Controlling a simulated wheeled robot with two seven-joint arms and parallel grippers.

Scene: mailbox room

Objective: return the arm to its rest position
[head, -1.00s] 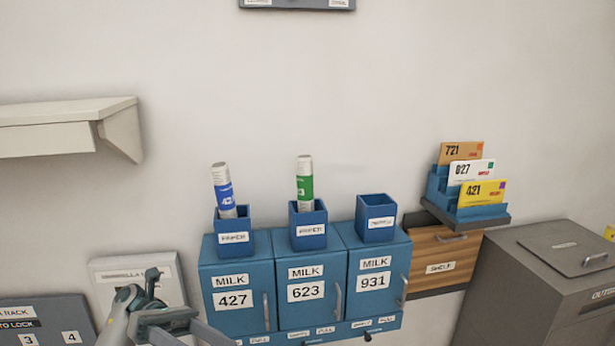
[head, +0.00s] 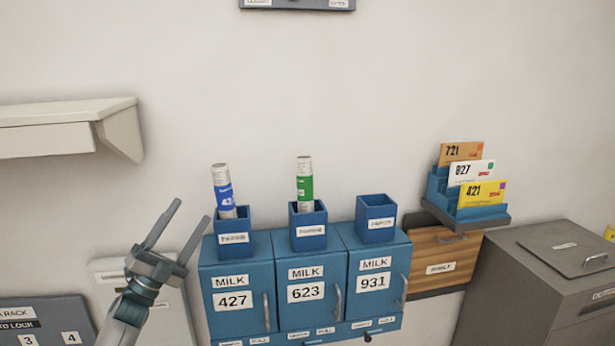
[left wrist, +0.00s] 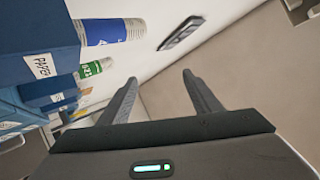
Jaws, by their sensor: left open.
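My left gripper (head: 190,218) is raised at the lower left in the head view, its two fingers spread and pointing up. It is open and empty, in front of the wall and left of the blue milk box marked 427 (head: 236,318). In the left wrist view the open fingers (left wrist: 158,92) have nothing between them. My right gripper is not in view.
Blue paper holders stand on the milk boxes; two hold rolled papers with a blue band (head: 224,193) and a green band (head: 305,187). The third holder (head: 376,228) looks empty. A white wall shelf (head: 60,128) is at upper left. A letter rack (head: 482,212) and grey bin (head: 530,290) stand at right.

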